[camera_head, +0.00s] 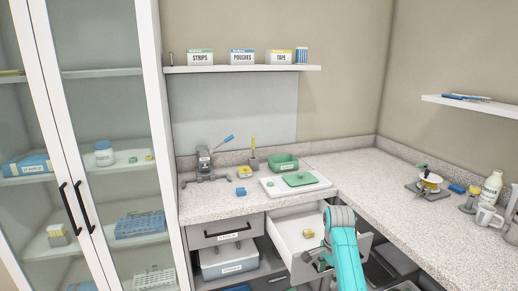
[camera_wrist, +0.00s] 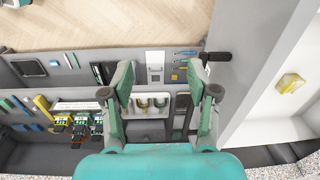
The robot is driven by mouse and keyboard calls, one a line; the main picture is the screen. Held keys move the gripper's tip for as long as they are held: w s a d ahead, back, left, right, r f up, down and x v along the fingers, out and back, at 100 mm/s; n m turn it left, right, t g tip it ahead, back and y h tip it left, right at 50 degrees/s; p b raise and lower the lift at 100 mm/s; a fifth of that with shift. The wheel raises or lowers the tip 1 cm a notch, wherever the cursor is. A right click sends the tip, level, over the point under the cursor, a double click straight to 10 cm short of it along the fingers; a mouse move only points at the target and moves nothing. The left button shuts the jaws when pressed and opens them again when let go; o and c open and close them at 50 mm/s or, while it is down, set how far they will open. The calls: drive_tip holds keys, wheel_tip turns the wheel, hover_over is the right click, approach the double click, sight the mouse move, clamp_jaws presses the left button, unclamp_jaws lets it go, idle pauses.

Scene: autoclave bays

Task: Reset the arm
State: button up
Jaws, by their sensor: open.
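My teal arm (camera_head: 343,250) reaches down in front of the open white drawer (camera_head: 285,228) in the head view; its gripper is hard to make out there. In the wrist view my gripper (camera_wrist: 164,90) is open, with its two green fingers apart and nothing between them. Below the fingers is a grey drawer or tray (camera_wrist: 85,68) holding many small tools. To the right, the white drawer also shows in the wrist view (camera_wrist: 262,128), with a small yellow item (camera_wrist: 290,83) inside.
A speckled counter (camera_head: 230,207) runs along the back and right. A white tray (camera_head: 325,183) with a green piece, a green bin (camera_head: 283,163) and a lever device (camera_head: 204,163) stand on it. A glass cabinet (camera_head: 105,110) is at left. Wooden floor (camera_wrist: 110,25) shows beyond the drawers.

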drive_tip(key=s+f+n+t, duration=0.2)
drive_tip(key=s+f, duration=0.3)
drive_tip(key=f, duration=0.8)
drive_tip(key=s+a+f+n+t, duration=0.1)
drive_tip(key=s+f+n+t, duration=0.1)
drive_tip(key=s+f, duration=0.7)
drive_tip(key=s+a+f+n+t, duration=0.2)
drive_tip(key=s+f+t, duration=0.15)
drive_tip(key=s, duration=1.05)
drive_tip(key=s+r+n+t, duration=0.2)
drive_tip(key=s+r, duration=0.2)
drive_tip(key=s, duration=0.6)
drive_tip(key=s+r+n+t, duration=0.15)
drive_tip(key=s+r, duration=0.25)
drive_tip(key=s, duration=0.6)
drive_tip(key=s+r+n+t, duration=0.1)
drive_tip(key=s+r+n, duration=0.1)
drive_tip(key=s+r, duration=0.4)
drive_tip(key=s+r+n+t, duration=0.2)
drive_tip(key=s+r, duration=0.4)
drive_tip(key=r, duration=0.7)
drive_tip(key=shift+s+a+r, duration=0.15)
drive_tip(key=shift+a+r, duration=0.05)
drive_tip(key=shift+a, duration=0.15)
